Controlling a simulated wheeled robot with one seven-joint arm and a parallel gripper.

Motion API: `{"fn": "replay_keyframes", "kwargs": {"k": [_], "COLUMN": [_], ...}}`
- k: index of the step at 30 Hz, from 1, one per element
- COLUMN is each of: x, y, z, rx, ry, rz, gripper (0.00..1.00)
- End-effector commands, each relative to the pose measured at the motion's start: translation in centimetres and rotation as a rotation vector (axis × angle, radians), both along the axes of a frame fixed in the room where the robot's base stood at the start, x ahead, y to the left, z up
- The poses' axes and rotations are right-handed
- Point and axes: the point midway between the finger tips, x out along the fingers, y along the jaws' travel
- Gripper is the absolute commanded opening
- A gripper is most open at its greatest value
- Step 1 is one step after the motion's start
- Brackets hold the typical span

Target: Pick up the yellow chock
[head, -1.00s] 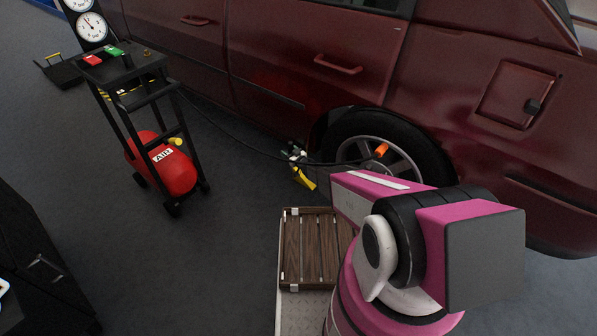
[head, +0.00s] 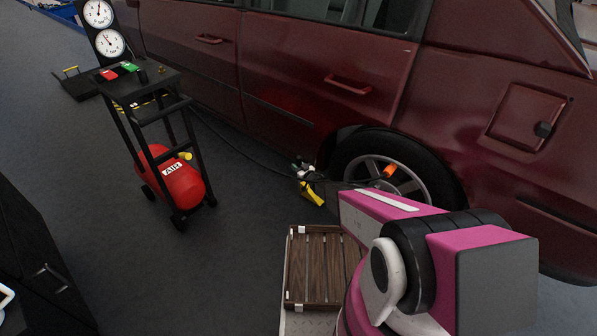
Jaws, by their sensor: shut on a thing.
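The yellow chock (head: 311,193) shows small in the head view, left of the car's rear wheel and near the front of its tyre. My gripper (head: 304,175) appears as a small dark and pale cluster right at the chock and is shut on it. The fingertips are too small to make out clearly. My pink arm link (head: 385,204) covers the wrist and part of the space beside the wheel. I cannot tell whether the chock is clear of the floor.
The dark red car (head: 290,75) stands close behind, with its wheel (head: 410,178) to the right. A black cart with a red air tank (head: 176,184) stands left, and its hose runs toward the wheel. A slatted wooden crate (head: 318,268) is in front. Open floor lies between cart and crate.

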Motion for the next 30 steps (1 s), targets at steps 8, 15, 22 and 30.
{"fn": "replay_keyframes", "kwargs": {"k": [8, 15, 22, 30], "x": [-0.5, -2.5, -5.8, -8.9], "y": [0.2, 1.4, 3.4, 5.5], "z": [2.6, 4.0, 6.3, 8.5], "rx": [0.001, 0.0, 0.0, 0.0], "ry": [-0.003, -0.004, -0.004, -0.003], "rz": [0.002, 0.002, 0.004, 0.002], "gripper": [0.0, 0.0, 0.0, 0.0]}}
